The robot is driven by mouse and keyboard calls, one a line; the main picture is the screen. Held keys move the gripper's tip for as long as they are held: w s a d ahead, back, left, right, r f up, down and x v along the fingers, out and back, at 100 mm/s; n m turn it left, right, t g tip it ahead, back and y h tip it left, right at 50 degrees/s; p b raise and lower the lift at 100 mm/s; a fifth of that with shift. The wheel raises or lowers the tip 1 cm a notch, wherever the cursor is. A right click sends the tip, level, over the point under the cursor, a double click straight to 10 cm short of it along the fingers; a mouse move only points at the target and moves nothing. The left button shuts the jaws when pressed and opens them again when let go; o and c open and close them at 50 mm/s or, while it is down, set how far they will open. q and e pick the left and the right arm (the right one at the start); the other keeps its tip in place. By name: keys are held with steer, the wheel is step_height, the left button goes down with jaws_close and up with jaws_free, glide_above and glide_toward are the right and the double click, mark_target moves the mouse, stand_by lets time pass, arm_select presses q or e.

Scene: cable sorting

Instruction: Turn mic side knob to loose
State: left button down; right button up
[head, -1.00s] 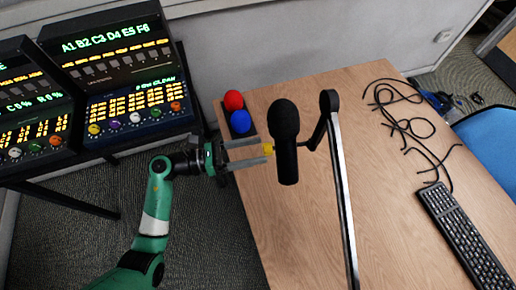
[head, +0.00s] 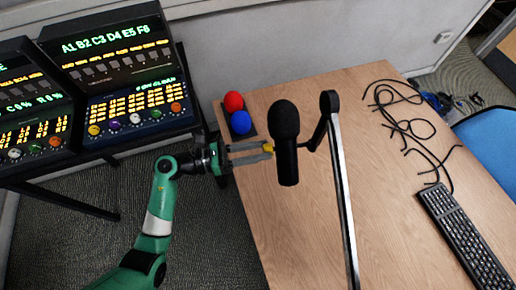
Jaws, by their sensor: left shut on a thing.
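A black microphone (head: 286,145) hangs upright on a boom arm (head: 342,190) above the wooden table. A small yellow side knob (head: 268,149) shows on the microphone's left side, partly hidden by fingers. My left gripper (head: 266,151) comes in from the left, its two grey fingers reaching to the microphone's side. The fingers are shut on the yellow knob. My right gripper is not in view.
Red (head: 233,101) and blue (head: 240,122) buttons sit on a dark base at the table's back left corner. A keyboard (head: 462,235) and loose black cables (head: 408,125) lie on the right. Lit control panels (head: 135,105) stand at left.

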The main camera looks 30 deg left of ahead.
arm_select(q)
steer(key=shift+w+a+f+n+g+p, duration=0.1)
steer(key=shift+n+g+p, duration=0.15)
steer(key=shift+n+p, duration=3.5)
steer(key=shift+w+a+n+g+p, duration=0.1)
steer(key=shift+n+g+p, duration=0.15)
steer(key=shift+n+p, duration=3.5)
steer(key=shift+n+b, duration=1.1)
steer(key=shift+n, duration=0.1)
steer(key=shift+c, duration=2.4)
jaws_free()
steer(key=shift+s, duration=0.1)
